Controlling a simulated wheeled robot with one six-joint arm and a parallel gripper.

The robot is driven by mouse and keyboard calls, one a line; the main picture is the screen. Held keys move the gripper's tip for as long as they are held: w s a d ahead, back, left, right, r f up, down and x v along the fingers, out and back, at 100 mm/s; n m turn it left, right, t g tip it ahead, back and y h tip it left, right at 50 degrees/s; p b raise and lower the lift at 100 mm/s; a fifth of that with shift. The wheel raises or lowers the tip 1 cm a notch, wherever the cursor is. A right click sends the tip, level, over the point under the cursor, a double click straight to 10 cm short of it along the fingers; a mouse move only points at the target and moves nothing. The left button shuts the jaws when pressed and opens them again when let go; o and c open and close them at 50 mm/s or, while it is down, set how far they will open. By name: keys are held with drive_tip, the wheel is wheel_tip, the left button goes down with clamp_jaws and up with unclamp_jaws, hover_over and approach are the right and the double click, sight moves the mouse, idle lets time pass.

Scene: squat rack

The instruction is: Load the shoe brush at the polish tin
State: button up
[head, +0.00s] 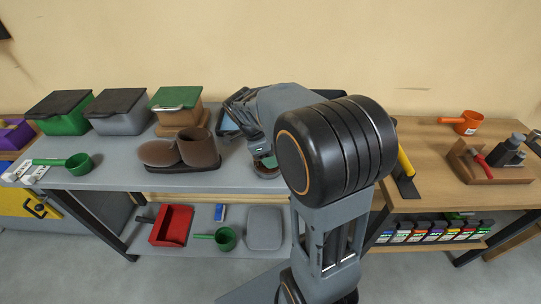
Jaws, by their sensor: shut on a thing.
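My gripper (259,153) points down over the right part of the grey bench (105,180), with my arm blocking much of the view. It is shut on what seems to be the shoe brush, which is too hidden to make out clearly. A small round dark item with reddish and green parts (266,164) shows right at the fingertips; it may be the polish tin. I cannot tell whether the brush touches it. A brown boot (199,149) stands left of my gripper on a dark base.
Green and grey lidded bins (118,112) and a green-topped box (176,98) line the back. A green scoop (78,163) lies at left. A red dustpan (172,226) sits on the lower shelf. A wooden bench (425,150) stands at right.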

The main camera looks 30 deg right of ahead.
drive_tip(key=shift+r+p, duration=1.8)
drive_tip(key=shift+r, duration=1.25)
